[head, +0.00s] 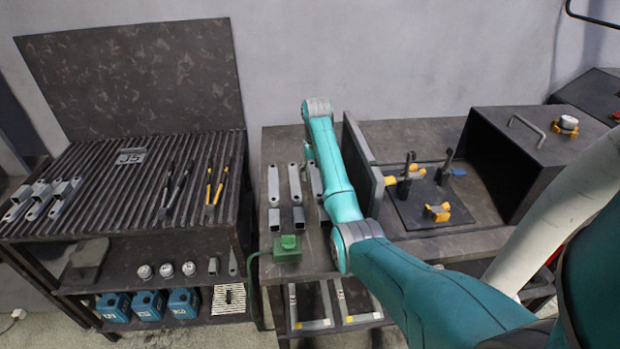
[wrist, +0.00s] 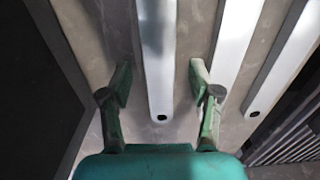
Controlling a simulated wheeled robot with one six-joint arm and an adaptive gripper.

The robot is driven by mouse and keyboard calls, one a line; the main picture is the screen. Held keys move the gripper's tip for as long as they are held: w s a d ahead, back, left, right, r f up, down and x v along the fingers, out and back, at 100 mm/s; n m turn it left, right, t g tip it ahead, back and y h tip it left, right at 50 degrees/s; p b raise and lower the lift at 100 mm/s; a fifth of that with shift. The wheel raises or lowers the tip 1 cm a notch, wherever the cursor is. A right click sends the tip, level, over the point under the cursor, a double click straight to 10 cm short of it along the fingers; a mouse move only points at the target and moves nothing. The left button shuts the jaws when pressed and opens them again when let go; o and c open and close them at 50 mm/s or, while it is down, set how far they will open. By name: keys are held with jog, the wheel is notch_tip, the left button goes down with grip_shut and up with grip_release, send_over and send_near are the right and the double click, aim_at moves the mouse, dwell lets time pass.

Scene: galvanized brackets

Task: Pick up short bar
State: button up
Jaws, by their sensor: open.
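Three pale galvanized flat bars lie side by side on the right-hand bench in the head view: a left one (head: 273,185), a middle one (head: 294,183) and a right one (head: 316,178), partly behind my arm. My gripper (wrist: 160,80) is open in the wrist view. Its fingers stand on either side of one bar (wrist: 158,50), with a gap on both sides. That bar has a dark hole near its rounded end. Two more bars (wrist: 238,45) lie to the right of it. In the head view my arm mostly hides my gripper. I cannot tell which bar is the short one.
A dark upright plate (head: 361,160) stands close beside the bars. Short square tubes (head: 298,216) and a green box (head: 287,249) sit in front of them. A ribbed rack table (head: 100,180) stands at left. A clamp fixture (head: 420,200) and dark box (head: 525,160) are at right.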

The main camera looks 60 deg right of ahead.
jog(key=shift+f, duration=0.4)
jog(key=c, duration=1.1)
grip_shut()
jog(key=shift+r, duration=0.1)
